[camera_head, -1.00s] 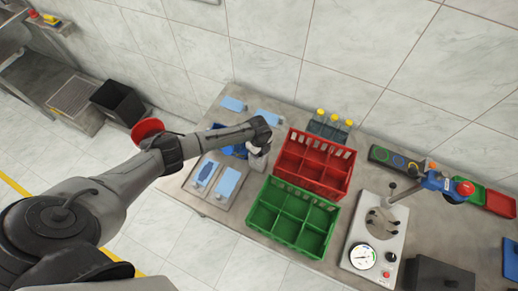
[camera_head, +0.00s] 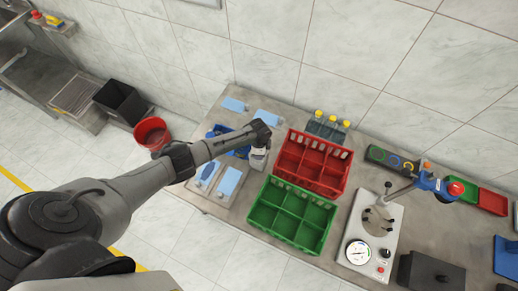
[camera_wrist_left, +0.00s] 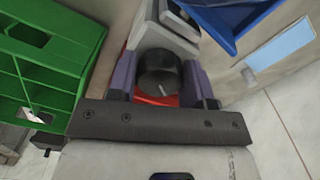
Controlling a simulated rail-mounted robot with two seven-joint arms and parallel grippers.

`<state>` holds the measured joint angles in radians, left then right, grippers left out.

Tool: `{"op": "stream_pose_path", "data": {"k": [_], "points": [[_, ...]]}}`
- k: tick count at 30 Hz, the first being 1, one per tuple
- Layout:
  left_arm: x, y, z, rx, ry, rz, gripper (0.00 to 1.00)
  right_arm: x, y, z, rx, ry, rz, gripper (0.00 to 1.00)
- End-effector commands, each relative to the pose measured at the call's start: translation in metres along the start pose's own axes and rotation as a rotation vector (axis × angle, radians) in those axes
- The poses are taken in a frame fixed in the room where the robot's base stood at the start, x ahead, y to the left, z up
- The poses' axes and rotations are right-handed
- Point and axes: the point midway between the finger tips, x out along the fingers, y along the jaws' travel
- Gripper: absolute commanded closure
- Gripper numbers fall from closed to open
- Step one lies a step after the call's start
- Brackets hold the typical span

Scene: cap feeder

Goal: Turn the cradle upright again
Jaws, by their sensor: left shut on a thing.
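My left gripper (camera_wrist_left: 160,82) is shut on a dark round knob (camera_wrist_left: 159,70), which sits between its two purple fingers in the left wrist view. A pale grey piece (camera_wrist_left: 165,38) and a blue tray-like part (camera_wrist_left: 233,18) lie just beyond the knob and seem to belong to the cradle. In the head view the blue part (camera_head: 218,131) is mostly hidden behind my left wrist, so its tilt cannot be told. The left gripper (camera_head: 257,160) is there at the bench, left of the red crate. My right gripper is not in view.
A red crate (camera_head: 345,160) and a green crate (camera_head: 290,240) with compartments stand close right of the gripper. Light-blue pads (camera_head: 229,181) lie in front. Yellow-capped bottles (camera_head: 318,114) stand behind. A gauge fixture (camera_head: 358,252) is further right. A red bucket (camera_head: 151,132) stands on the floor.

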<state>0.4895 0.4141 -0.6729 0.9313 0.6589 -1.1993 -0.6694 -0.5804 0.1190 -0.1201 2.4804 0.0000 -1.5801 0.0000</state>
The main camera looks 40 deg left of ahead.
Motion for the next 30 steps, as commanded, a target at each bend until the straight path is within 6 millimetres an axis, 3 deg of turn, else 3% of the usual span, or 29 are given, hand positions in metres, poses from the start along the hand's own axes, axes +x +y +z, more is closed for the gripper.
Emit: {"op": "stream_pose_path", "data": {"k": [7,14,30], "points": [[0.0,0.0,-0.001,0.001,0.004,-0.001,0.34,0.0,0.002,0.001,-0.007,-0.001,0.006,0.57],[0.0,0.0,-0.001,0.015,0.003,-0.001,0.34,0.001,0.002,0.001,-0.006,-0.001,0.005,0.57],[0.001,0.0,-0.001,0.682,0.002,-0.002,0.34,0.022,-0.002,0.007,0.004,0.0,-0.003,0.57]]}}
